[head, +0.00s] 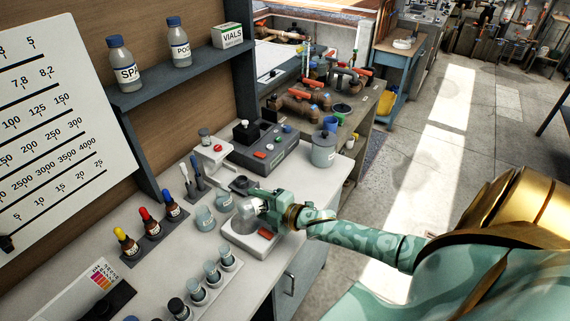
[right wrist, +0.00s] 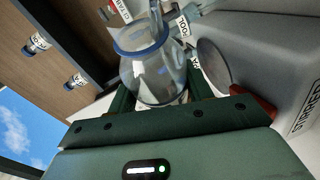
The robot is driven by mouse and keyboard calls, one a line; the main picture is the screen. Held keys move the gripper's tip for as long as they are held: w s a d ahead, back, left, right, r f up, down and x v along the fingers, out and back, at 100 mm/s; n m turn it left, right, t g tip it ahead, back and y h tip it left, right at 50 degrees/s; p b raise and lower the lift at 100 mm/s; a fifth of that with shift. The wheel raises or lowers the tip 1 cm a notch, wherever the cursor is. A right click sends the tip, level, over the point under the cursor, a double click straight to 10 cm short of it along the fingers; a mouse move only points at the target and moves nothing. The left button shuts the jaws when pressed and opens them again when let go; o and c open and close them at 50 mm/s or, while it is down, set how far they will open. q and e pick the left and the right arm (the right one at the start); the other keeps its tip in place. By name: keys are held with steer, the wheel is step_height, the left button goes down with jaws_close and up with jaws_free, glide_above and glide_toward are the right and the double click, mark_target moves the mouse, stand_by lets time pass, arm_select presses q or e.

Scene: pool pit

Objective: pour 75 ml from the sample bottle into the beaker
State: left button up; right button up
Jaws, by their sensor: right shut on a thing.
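My right gripper (head: 262,204) is shut on a clear round glass vessel (head: 247,209), which looks like the sample bottle. In the right wrist view this vessel (right wrist: 150,72) has a blue ring at its mouth and sits between my dark green fingers (right wrist: 163,98). It appears tilted; its liquid level cannot be read. In the head view it is over the white stirrer (head: 252,238). Two glass vessels with pale bluish contents, one nearer (head: 205,220) and one farther (head: 223,201), stand just left of it. Which is the beaker I cannot tell. My left gripper is out of view.
A grey instrument (head: 262,148) and a grey lidded pot (head: 323,150) stand behind. Dropper bottles (head: 150,222) and a rack of vials (head: 212,282) are left and in front. Bottles (head: 179,45) stand on the shelf. The counter's right front (head: 270,268) is bare.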

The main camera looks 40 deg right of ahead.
steer(key=shift+r, duration=0.1)
steer(key=shift+a+f+n+g+h+p, duration=0.25)
steer(key=shift+f+n+h, duration=0.25)
steer(key=shift+n, duration=0.3)
steer(key=shift+r+n+g+p, duration=0.25)
steer(key=shift+n+p, duration=0.25)
steer(key=shift+f+h, duration=0.1)
steer(key=shift+h, duration=0.2)
steer(key=shift+a+r+n+h+p, duration=0.25)
steer(key=shift+a+n+h+p, duration=0.05)
steer(key=shift+n+p, duration=0.2)
steer(key=n+h+p, duration=0.1)
steer(key=d+n+h+p, duration=0.1)
steer(key=n+p, duration=0.1)
steer(key=r+n+g+h+p, duration=0.1)
steer(key=p, duration=0.1)
steer(key=shift+d+r, duration=0.1)
steer(key=shift+d, duration=0.15)
steer(key=shift+a+r+n+g+h+p, duration=0.35)
steer(key=shift+r+n+h+p, duration=0.45)
steer(key=shift+p, duration=0.45)
steer(key=shift+a+f+n+h, duration=0.4)
steer(key=shift+f+n+h, duration=0.1)
steer(key=shift+n+h, duration=0.45)
steer(key=shift+w+a+f+n+h, duration=0.1)
steer(key=shift+f+n+h, duration=0.1)
steer(key=shift+n+h, duration=0.45)
